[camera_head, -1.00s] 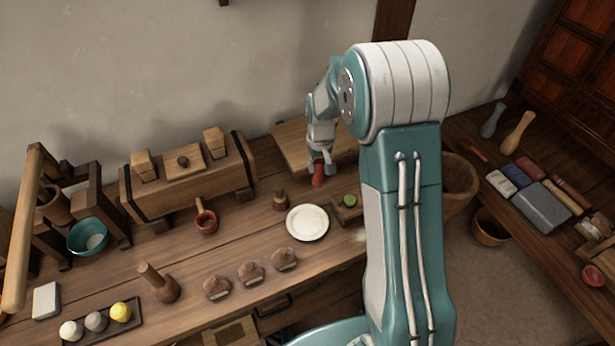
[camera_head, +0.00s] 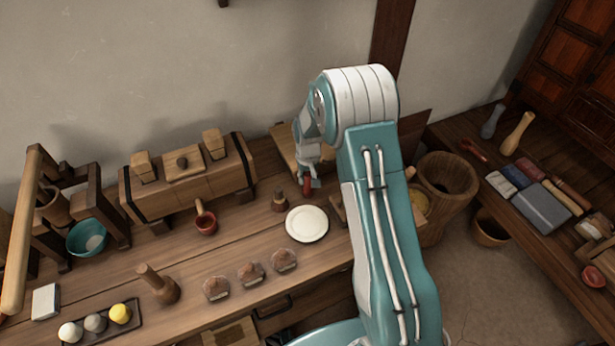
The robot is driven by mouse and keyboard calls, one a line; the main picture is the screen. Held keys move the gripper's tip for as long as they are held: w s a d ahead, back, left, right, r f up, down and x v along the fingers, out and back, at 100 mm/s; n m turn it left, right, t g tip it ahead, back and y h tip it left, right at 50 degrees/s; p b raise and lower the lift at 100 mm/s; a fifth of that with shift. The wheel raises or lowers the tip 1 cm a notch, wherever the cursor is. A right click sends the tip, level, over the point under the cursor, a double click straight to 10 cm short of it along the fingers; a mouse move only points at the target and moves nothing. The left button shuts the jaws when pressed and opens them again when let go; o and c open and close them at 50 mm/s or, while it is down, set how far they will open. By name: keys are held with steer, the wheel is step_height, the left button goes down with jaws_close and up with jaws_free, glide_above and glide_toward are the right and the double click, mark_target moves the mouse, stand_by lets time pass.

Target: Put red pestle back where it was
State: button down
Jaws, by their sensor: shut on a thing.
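The red pestle (camera_head: 307,187) is at the tip of my gripper (camera_head: 309,179), over the back of the long wooden bench (camera_head: 190,262). My gripper is shut on it. Only a small part of the pestle shows, and I cannot tell whether it touches the bench. It is just above and beside the white plate (camera_head: 307,224) in the picture, and right of a small brown wooden piece (camera_head: 279,202). My arm hides the bench to the right of the plate.
A long wooden box (camera_head: 190,185) stands behind. A large wooden mortar (camera_head: 447,183) stands between the benches.

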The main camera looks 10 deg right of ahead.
steer(key=shift+c, duration=2)
jaws_free()
steer(key=shift+r, duration=0.1)
steer(key=s+r+t, duration=0.1)
steer(key=s+r, duration=0.2)
steer(key=r, duration=0.8)
steer(key=s+r, duration=0.2)
steer(key=r, duration=0.8)
steer(key=s+r+t, duration=0.2)
steer(key=s+r, duration=0.3)
steer(key=s, duration=0.8)
steer(key=s+r+t, duration=0.2)
steer(key=s+r, duration=0.4)
steer(key=s, duration=0.7)
steer(key=shift+r, duration=0.15)
